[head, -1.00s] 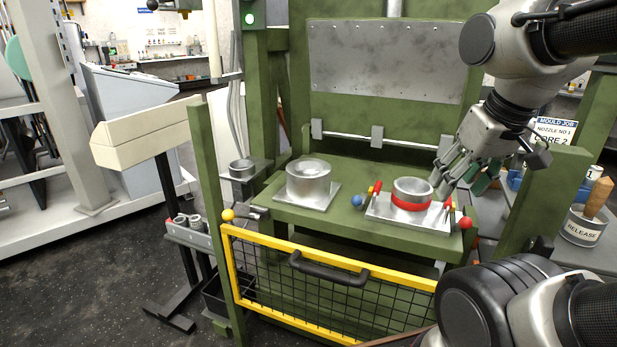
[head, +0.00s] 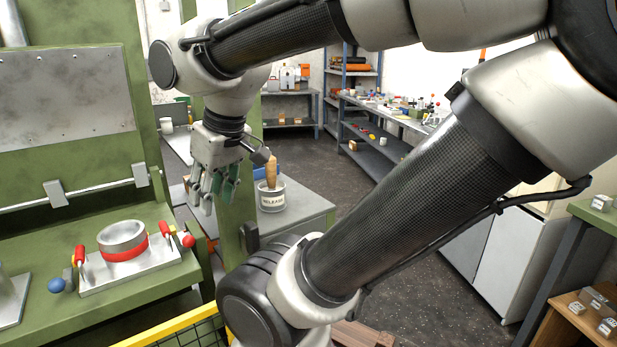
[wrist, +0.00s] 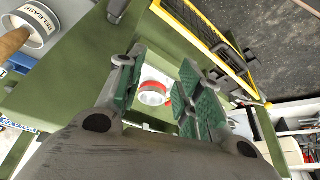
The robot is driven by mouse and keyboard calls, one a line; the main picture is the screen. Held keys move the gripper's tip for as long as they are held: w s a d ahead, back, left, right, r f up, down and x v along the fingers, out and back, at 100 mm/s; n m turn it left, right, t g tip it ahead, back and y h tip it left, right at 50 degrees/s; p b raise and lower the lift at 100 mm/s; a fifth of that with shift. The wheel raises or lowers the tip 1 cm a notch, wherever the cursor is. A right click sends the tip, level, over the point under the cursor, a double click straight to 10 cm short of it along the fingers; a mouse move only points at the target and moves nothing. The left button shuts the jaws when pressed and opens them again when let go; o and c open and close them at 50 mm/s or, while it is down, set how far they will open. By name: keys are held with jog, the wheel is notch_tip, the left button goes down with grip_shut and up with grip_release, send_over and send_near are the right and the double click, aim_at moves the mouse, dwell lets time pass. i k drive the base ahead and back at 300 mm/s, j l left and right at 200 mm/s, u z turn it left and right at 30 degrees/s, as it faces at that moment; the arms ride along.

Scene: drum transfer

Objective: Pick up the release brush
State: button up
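The release brush shows as an upright wooden handle (head: 271,171) standing in a round grey pot (head: 272,199) labelled RELEASE. Its lower end is hidden inside the pot. The pot stands on a grey side table right of the green press. In the wrist view the brush handle (wrist: 12,43) and pot (wrist: 40,24) are at the top left corner, outside the fingers. My gripper (head: 214,191) points down to the left of the brush, apart from it. Its green-padded fingers are spread open and empty in the wrist view (wrist: 160,95).
A green press post (head: 238,215) stands close beside my gripper and the pot. A metal mould with a red band (head: 122,241) sits on the press bed at left, flanked by red-handled clamps. The grey side table (head: 305,208) has bare surface around the pot.

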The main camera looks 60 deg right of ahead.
aim_at(271, 167)
jog(key=z, duration=1.25)
jog(key=k+j+z, duration=0.5)
jog(key=k+z, duration=0.15)
jog(key=z, duration=0.15)
